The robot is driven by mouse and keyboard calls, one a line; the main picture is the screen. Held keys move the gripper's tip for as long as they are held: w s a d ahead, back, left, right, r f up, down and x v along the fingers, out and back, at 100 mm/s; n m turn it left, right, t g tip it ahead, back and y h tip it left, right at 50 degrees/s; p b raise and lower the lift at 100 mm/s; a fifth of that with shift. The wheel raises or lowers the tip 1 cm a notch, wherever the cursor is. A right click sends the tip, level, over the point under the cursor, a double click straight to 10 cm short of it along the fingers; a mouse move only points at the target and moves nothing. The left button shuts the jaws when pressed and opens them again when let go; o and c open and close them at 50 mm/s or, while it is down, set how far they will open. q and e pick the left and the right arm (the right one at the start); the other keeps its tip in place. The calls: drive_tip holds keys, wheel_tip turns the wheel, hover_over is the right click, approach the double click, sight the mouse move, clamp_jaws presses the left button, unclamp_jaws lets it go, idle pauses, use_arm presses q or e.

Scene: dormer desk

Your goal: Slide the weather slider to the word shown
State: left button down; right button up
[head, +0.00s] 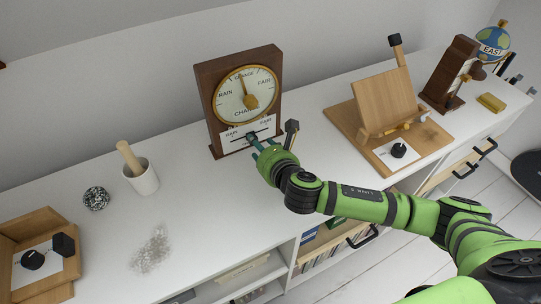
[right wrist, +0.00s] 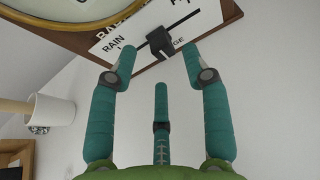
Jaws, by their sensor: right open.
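A brown wooden weather instrument (head: 204,92) stands upright against the wall. Its round dial (head: 233,103) has RAIN at left, FAIR at right, CHANGE at top and a larger, partly hidden "CHAN…" below; the gold needle points near the top. A white slider panel (head: 229,141) below reads RAIN and FAIR in the head view. In the right wrist view, the black slider knob (right wrist: 160,42) sits in its slot, partly over a word ending "GE". My right gripper (head: 257,144) is open in front of the panel, with the knob ahead between its fingers (right wrist: 158,62). My left gripper is out of view.
A white mortar with pestle (head: 143,178), a wire ball (head: 96,198) and a wooden tray with dark knobs (head: 47,290) are at left. A wooden stand (head: 385,103) with another knob (head: 398,150) is at right. The desk top just left of the instrument is clear.

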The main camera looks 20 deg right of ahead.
drive_tip(key=v, duration=0.8)
